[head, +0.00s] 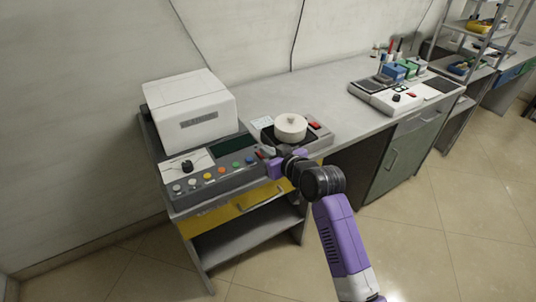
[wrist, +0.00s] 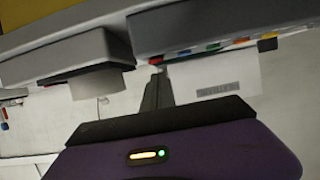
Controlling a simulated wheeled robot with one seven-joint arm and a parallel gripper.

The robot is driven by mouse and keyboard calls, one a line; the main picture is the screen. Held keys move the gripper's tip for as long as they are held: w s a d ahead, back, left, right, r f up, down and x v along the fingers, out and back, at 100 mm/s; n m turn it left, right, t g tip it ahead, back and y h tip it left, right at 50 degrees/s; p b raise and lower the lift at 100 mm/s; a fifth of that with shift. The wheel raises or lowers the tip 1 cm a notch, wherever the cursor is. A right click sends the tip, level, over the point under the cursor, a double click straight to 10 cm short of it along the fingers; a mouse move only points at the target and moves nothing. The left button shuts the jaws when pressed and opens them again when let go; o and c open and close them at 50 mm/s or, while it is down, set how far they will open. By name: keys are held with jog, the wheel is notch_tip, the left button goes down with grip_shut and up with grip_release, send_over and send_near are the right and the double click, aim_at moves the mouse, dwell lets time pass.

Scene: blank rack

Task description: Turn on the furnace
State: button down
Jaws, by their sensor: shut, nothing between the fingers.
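The furnace is a white box (head: 190,112) on a dark grey console at the left end of the bench. The console's sloped panel (head: 214,176) has a black knob (head: 186,166), a dark display (head: 236,143) and a row of coloured buttons. My gripper (head: 266,157) is shut and empty at the right end of the panel, close to a red part there. I cannot tell whether it touches it. In the wrist view the scene is upside down: the fingertips (wrist: 156,63) are just beside the console's underlit edge, with the button row (wrist: 215,46) to their right.
A round white lidded vessel (head: 291,127) on a grey device with a red switch (head: 314,126) stands right of the console, close to my gripper. A yellow drawer (head: 232,211) is below the console. Another device (head: 392,98) stands farther right, with bare bench (head: 333,97) between.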

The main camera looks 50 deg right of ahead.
jog(key=shift+f, duration=0.55)
jog(key=shift+s, duration=0.1)
jog(key=shift+s+f, duration=0.1)
jog(key=shift+f, duration=0.4)
jog(key=shift+r, duration=0.15)
jog(key=shift+r+p, duration=0.65)
jog(key=shift+r, duration=0.15)
jog(key=shift+r, duration=0.1)
